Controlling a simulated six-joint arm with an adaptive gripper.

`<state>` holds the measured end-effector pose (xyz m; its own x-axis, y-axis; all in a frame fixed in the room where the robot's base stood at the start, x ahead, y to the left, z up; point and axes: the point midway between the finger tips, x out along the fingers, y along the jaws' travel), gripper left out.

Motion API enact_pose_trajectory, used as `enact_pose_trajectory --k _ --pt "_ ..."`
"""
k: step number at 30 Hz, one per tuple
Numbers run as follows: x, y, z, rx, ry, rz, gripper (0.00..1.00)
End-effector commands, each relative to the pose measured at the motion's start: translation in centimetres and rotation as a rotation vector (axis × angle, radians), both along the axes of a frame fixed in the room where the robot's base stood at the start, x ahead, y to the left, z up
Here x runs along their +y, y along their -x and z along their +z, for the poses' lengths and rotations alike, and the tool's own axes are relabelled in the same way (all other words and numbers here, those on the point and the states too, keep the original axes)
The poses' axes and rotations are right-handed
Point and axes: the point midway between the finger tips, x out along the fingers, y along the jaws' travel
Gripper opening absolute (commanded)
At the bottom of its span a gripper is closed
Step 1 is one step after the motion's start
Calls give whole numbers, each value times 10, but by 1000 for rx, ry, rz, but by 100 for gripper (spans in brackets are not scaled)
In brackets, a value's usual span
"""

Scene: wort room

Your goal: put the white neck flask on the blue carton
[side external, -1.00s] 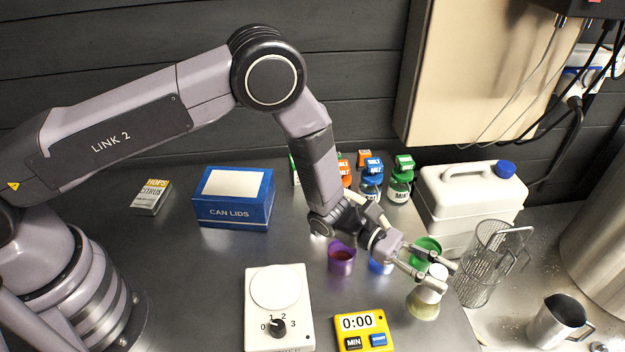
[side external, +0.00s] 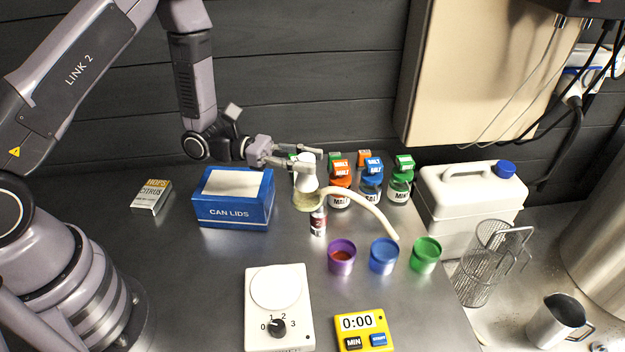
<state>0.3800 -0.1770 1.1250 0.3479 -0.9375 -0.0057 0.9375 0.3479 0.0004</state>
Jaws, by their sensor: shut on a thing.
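The white neck flask (side external: 306,183) has a white neck and a pale yellowish, see-through body. My gripper (side external: 312,161) is shut on its neck and holds it upright, apparently raised above the counter. The blue carton (side external: 233,213), marked CAN LIDS, stands on the counter to the left of the flask. Its top is pale and bare. My gripper's body is close above and behind the carton's right side.
Jars with orange, blue and green lids (side external: 399,185) stand behind and right of the flask. A small bottle (side external: 318,222) and a pale hose (side external: 365,207) are close by. Purple, blue and green cups (side external: 425,256), a white scale (side external: 278,300) and a yellow timer (side external: 363,332) stand in front.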

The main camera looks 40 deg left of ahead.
Motion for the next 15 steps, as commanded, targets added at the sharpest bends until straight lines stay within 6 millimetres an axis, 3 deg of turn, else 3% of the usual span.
enact_pose_trajectory --k 1,6,10,15 --pt "32 -7 4 -2 0 68 0" --pt "117 -9 14 -1 2 243 0" --pt "164 -2 20 -2 4 345 0" --pt "196 6 24 -3 5 417 0"
